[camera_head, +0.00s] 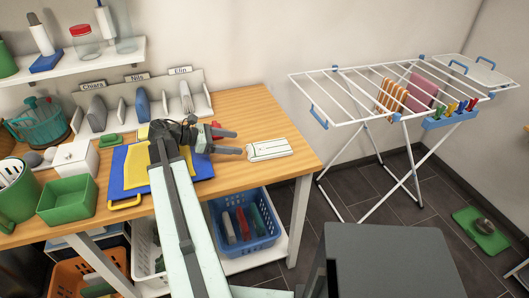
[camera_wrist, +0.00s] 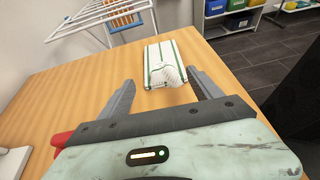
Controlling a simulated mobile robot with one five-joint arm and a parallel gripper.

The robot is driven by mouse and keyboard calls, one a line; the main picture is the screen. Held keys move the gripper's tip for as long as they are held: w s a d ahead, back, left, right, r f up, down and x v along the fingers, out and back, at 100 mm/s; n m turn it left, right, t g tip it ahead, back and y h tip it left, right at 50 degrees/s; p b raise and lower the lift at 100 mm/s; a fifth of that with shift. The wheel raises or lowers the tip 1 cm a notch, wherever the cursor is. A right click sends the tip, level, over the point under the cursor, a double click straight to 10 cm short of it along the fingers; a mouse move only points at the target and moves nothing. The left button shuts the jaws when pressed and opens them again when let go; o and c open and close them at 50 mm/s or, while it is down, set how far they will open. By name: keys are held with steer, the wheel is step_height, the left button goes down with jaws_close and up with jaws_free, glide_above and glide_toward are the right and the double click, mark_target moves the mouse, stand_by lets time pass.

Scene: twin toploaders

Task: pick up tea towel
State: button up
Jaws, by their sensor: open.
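The tea towel (camera_head: 268,149) is a folded white cloth with green stripes. It lies flat on the wooden table near its right end. In the wrist view the towel (camera_wrist: 165,62) is ahead of my gripper (camera_wrist: 160,92), roughly centred between the two fingers, its near end bunched or rounded. In the head view my gripper (camera_head: 238,142) points right, its fingertips just left of the towel. The gripper is open and empty. I cannot tell how high the fingers are above the table.
A blue and yellow cloth or board (camera_head: 135,172) lies left under my arm. A green box (camera_head: 68,199) stands further left. A drying rack (camera_head: 390,92) stands right of the table.

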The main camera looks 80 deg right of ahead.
mark_target(250, 146)
steer(key=b+x, duration=0.2)
steer(key=x, duration=0.5)
steer(key=shift+s+a+f+b, duration=0.1)
steer(key=shift+s+f+b, duration=0.1)
steer(key=shift+b, duration=0.15)
steer(key=shift+r, duration=0.1)
steer(key=c, duration=1.5)
step_height(250, 146, up, 10)
steer(key=p, duration=1)
steer(key=shift+r, duration=0.15)
